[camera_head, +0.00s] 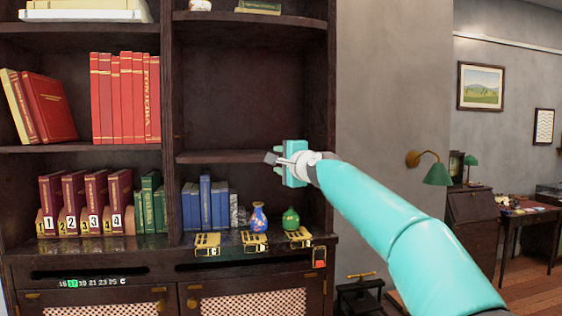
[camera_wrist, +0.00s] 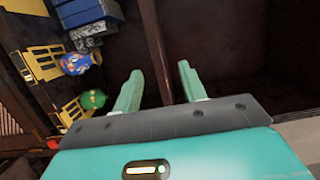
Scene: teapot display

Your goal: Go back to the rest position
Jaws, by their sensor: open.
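My gripper (camera_head: 289,163) is at the end of my teal arm, in front of the right part of the dark wooden bookcase (camera_head: 247,157). It hangs in the air near the middle shelf's right end, above the green vase. In the wrist view its two pale green fingers (camera_wrist: 160,90) are spread apart with nothing between them. The blue patterned vase (camera_head: 259,217) and the green vase (camera_head: 291,219) stand on the lower ledge; both also show at the left of the wrist view. No teapot is in sight.
Gold stands (camera_head: 208,243) line the ledge front below the vases. Blue books (camera_head: 205,204) stand left of them, and red books (camera_head: 124,98) fill the left shelves. The right middle compartment looks empty. A green wall lamp (camera_head: 437,174) and a desk (camera_head: 525,217) are farther right.

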